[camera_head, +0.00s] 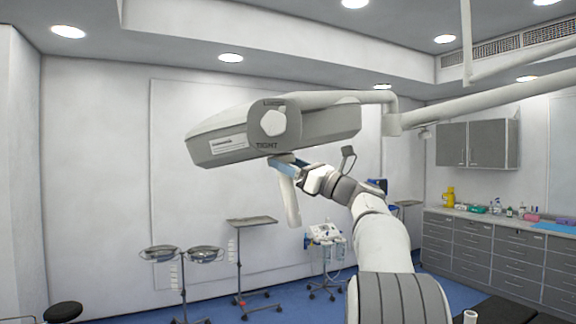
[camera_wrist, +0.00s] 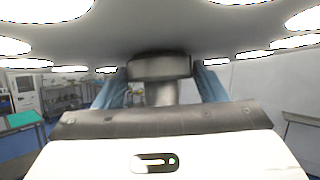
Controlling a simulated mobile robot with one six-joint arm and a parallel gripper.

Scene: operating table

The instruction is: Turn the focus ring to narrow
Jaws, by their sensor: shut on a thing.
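The surgical lamp head (camera_head: 225,140) hangs from a ceiling arm. It has a pale side knob and the word "TIGHT" on its side. In the wrist view the grey focus ring (camera_wrist: 160,67) sits under the lamp's pale underside, with a narrower neck below it. My gripper (camera_wrist: 160,80) has one blue finger on each side of the ring and is shut on it. In the head view my gripper (camera_head: 284,162) is raised to the lamp's underside, and a pale handle (camera_head: 290,203) hangs there. The ring is hidden in that view, and no setting marks are readable.
The lamp's support arm (camera_head: 455,105) crosses the upper right. Bright lamp openings surround the ring in the wrist view. A stand with a tray (camera_head: 252,221) and a stand with bowls (camera_head: 205,254) are at the lower left. Grey drawers (camera_head: 490,250) line the right wall.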

